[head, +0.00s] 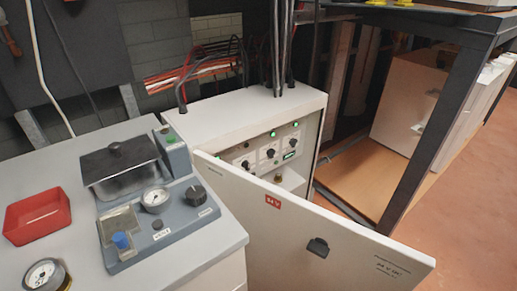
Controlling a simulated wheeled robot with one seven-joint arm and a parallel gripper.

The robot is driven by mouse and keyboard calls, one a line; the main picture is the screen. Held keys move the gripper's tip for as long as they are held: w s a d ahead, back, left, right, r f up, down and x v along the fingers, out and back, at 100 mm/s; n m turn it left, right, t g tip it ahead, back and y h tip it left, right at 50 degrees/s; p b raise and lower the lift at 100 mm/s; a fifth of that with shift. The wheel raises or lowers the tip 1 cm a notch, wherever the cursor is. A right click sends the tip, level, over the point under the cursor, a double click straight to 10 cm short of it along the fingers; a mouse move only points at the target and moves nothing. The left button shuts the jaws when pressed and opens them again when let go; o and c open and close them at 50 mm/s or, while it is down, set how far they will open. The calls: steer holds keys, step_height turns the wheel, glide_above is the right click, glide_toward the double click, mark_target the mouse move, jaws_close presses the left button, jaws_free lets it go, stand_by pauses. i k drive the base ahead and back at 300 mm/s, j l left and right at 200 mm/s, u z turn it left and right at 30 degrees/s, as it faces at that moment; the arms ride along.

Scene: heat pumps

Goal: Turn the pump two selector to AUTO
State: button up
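A white control cabinet (240,108) stands in the middle of the head view, with its door (300,225) swung open toward me. Inside is a light panel with three dark rotary selectors in a row: a left selector (245,164), a middle selector (270,153) and a right selector (293,142). Their labels are too small to read, so I cannot tell which is pump two's or the exact setting of each. Green lamps (273,133) glow above them. A small green display (290,155) is below the right selector. My gripper is not in view.
The open door hides the panel's lower left. At left, a grey bench (60,165) bears a red tray (38,217), a gauge (42,275) and a grey instrument with a knob (196,195). A dark metal frame (440,120) stands right.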

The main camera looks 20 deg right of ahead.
mark_target(246, 164)
steer(key=k, duration=0.6)
steer(key=l+u, duration=0.15)
steer(key=u, duration=1.35)
steer(key=l, duration=0.75)
steer(key=k+l, duration=0.1)
steer(key=l, duration=0.65)
steer(key=k+l+u, duration=0.1)
steer(key=l, duration=1.4)
steer(key=k+l, duration=0.15)
steer(key=l, duration=0.55)
